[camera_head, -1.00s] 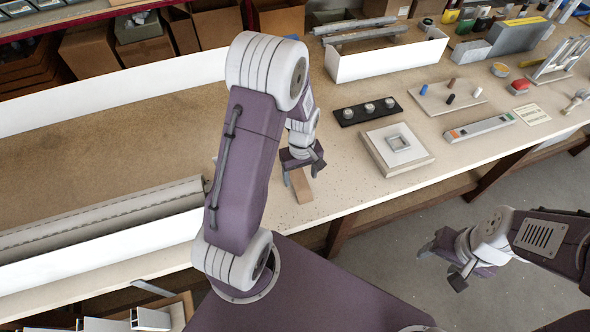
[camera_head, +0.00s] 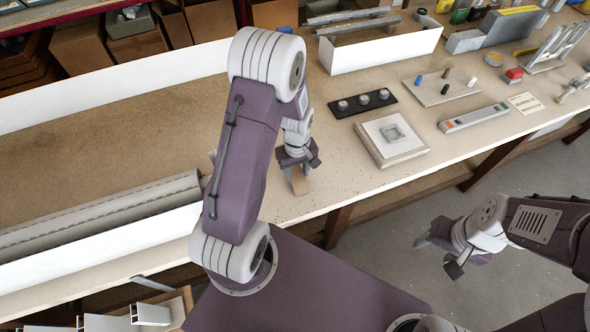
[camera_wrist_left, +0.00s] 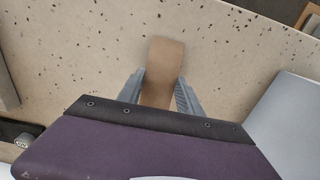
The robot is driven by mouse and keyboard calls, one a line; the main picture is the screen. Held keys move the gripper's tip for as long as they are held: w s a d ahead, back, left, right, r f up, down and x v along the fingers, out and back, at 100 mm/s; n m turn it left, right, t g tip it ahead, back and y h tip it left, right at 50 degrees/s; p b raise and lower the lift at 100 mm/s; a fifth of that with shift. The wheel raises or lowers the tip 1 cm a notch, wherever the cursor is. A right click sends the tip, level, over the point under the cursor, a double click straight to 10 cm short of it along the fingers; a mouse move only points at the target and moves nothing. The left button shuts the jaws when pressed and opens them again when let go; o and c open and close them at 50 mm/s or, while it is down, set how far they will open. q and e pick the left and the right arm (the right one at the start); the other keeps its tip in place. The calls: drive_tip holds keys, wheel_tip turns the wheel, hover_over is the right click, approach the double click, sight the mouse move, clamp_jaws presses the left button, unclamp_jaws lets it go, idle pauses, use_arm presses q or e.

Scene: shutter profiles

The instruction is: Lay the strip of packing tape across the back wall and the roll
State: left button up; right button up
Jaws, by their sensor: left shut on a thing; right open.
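The tape strip (camera_head: 299,181) is a short brown piece held in my left gripper (camera_head: 297,164), over the pale bench near its front edge. In the left wrist view the strip (camera_wrist_left: 163,70) stands out between the two fingers, which are shut on it. The roll (camera_head: 100,215) is a long grey slatted bundle at the left, lying behind a low white front wall. The white back wall (camera_head: 110,98) runs along the far side. My right gripper (camera_head: 440,252) is open and empty over the floor.
A square framed plate (camera_head: 393,140), a black strip with knobs (camera_head: 362,103) and a white open box (camera_head: 380,55) stand right of my left gripper. A board with small pegs (camera_head: 440,88) lies further right. Bare brown bench surface lies between roll and back wall.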

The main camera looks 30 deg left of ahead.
use_arm(q)
drive_tip(key=r, duration=0.4)
drive_tip(key=shift+s+a, duration=0.15)
drive_tip(key=shift+s, duration=0.15)
drive_tip(key=s+a+r, duration=0.5)
drive_tip(key=s+r, duration=0.1)
drive_tip(key=s, duration=0.3)
drive_tip(key=shift+s+a+r+b, duration=0.2)
drive_tip(key=shift+s+r+b, duration=0.05)
drive_tip(key=shift+r+b, duration=0.1)
